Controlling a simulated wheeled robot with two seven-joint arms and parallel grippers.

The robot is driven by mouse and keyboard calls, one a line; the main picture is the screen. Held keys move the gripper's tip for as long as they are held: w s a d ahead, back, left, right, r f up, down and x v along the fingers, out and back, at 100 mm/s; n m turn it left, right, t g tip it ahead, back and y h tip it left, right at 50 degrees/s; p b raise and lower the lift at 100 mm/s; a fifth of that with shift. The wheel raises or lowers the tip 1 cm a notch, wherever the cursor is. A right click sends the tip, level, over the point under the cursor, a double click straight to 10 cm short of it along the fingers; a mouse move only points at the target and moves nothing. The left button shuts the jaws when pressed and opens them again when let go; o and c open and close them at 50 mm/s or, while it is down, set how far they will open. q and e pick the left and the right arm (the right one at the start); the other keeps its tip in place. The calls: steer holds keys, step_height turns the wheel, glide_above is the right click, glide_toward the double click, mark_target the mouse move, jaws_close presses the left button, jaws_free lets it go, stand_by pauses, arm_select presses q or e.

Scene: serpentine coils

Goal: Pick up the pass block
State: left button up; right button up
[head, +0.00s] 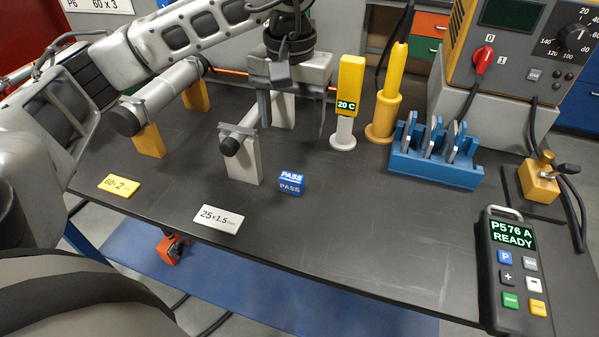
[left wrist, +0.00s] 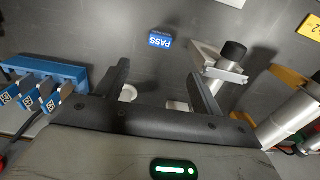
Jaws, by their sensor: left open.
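The pass block (head: 291,183) is a small blue block with white PASS lettering. It stands on the dark bench top near the middle, just right of the grey pipe stand. In the left wrist view the pass block (left wrist: 161,40) lies beyond the fingertips, in line with the gap between them. My left gripper (head: 295,106) is open and empty, above and behind the block in the head view. Its two dark fingers also show apart in the left wrist view (left wrist: 158,70). It does not touch the block. My right gripper is not in view.
A grey pipe stand (head: 244,160) is close left of the block. A yellow thermometer (head: 350,85), a yellow holder (head: 384,120) and a blue rack (head: 436,168) stand to the right. A white 25x1.5 label (head: 218,219) lies in front. Bench right of the block is clear.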

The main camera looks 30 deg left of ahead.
arm_select(q)
glide_above(292, 176)
step_height(292, 176, down, 7)
steer(key=shift+r+p, duration=0.1)
steer(key=shift+p, duration=0.25)
steer(key=shift+a+f, duration=0.1)
steer(key=shift+f, duration=0.75)
step_height(292, 176, down, 4)
steer(key=shift+r+p, duration=0.2)
steer(key=shift+p, duration=0.6)
steer(key=shift+f, duration=0.5)
steer(key=c, duration=1.1)
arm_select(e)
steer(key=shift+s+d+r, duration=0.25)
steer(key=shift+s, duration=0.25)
